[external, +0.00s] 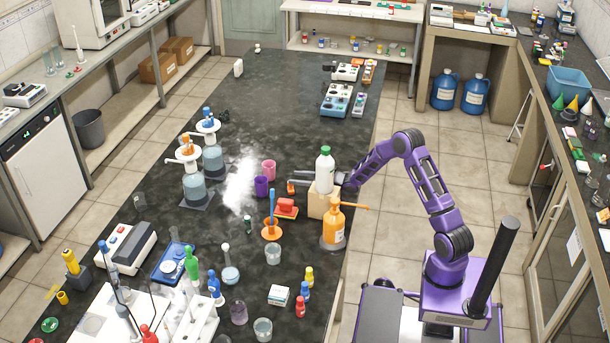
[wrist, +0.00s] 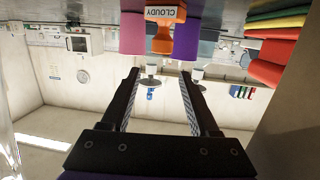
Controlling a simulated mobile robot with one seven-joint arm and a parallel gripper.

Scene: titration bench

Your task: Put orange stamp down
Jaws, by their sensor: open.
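The orange stamp (external: 291,187) is a small orange block with a knobbed handle, near the bench's right side. In the wrist view, which is upside down, the orange stamp (wrist: 165,32) carries a white label reading "CLOUDY". It appears upright on the bench. My gripper (external: 303,179) reaches in low from the right. In the wrist view my gripper (wrist: 160,78) has its fingers wide apart with nothing between them. The stamp is beyond the fingertips and looks apart from them.
A beige box (external: 319,205) bearing a white bottle (external: 325,172) is close to my gripper.

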